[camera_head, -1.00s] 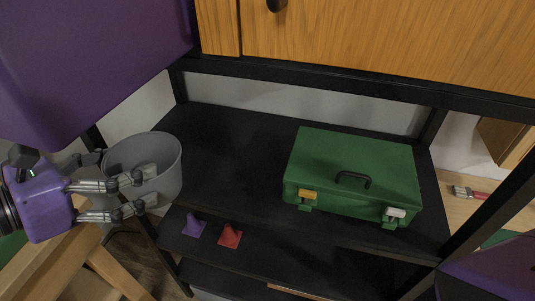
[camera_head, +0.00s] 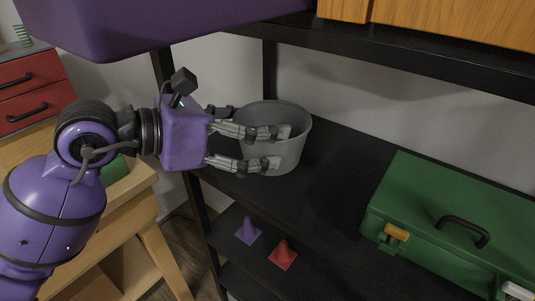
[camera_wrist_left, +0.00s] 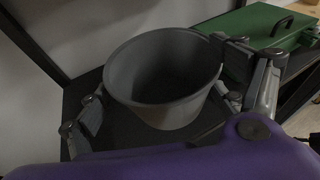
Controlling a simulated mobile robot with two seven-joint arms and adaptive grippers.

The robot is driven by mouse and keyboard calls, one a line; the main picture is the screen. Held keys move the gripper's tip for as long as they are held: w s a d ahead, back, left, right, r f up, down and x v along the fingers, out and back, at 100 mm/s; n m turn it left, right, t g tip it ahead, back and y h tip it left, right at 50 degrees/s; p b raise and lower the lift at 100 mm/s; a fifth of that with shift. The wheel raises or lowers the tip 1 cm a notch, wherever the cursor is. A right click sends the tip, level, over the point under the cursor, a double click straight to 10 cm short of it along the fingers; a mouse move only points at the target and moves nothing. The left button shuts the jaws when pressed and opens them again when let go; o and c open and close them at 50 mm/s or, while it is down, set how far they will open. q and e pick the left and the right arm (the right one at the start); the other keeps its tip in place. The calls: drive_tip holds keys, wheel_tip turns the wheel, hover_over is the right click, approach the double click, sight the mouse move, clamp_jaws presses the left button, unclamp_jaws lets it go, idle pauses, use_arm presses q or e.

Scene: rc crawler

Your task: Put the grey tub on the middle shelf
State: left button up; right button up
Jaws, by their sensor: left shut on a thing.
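The grey tub (camera_head: 290,158) is upright and empty at the left end of the black middle shelf (camera_head: 335,190). My left gripper (camera_head: 272,148) is shut on it, with fingers on the near side of its wall. In the left wrist view the tub (camera_wrist_left: 165,80) sits between the fingers (camera_wrist_left: 165,95), above or on the dark shelf surface. I cannot tell whether its base touches the shelf. My right gripper is not in view.
A green toolbox (camera_head: 450,225) stands on the same shelf to the right. A purple cone (camera_head: 249,231) and a red cone (camera_head: 283,254) stand on the shelf below. Wooden boxes (camera_head: 440,28) are above. A wooden table (camera_head: 130,220) and red drawers (camera_head: 35,90) are at left. Shelf between tub and toolbox is clear.

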use_arm(q)
drive_tip(key=w+f, duration=0.2)
drive_tip(key=w+d+f, duration=0.1)
drive_tip(key=w+f, duration=0.2)
drive_tip(key=shift+d+f, duration=0.2)
drive_tip(key=shift+f, duration=0.05)
drive_tip(key=f, duration=0.2)
drive_tip(key=w+f, duration=0.1)
drive_tip(key=shift+d+f, duration=0.1)
drive_tip(key=shift+f, duration=0.3)
drive_tip(key=shift+f, duration=0.1)
drive_tip(key=shift+f, duration=0.2)
drive_tip(key=o, duration=1)
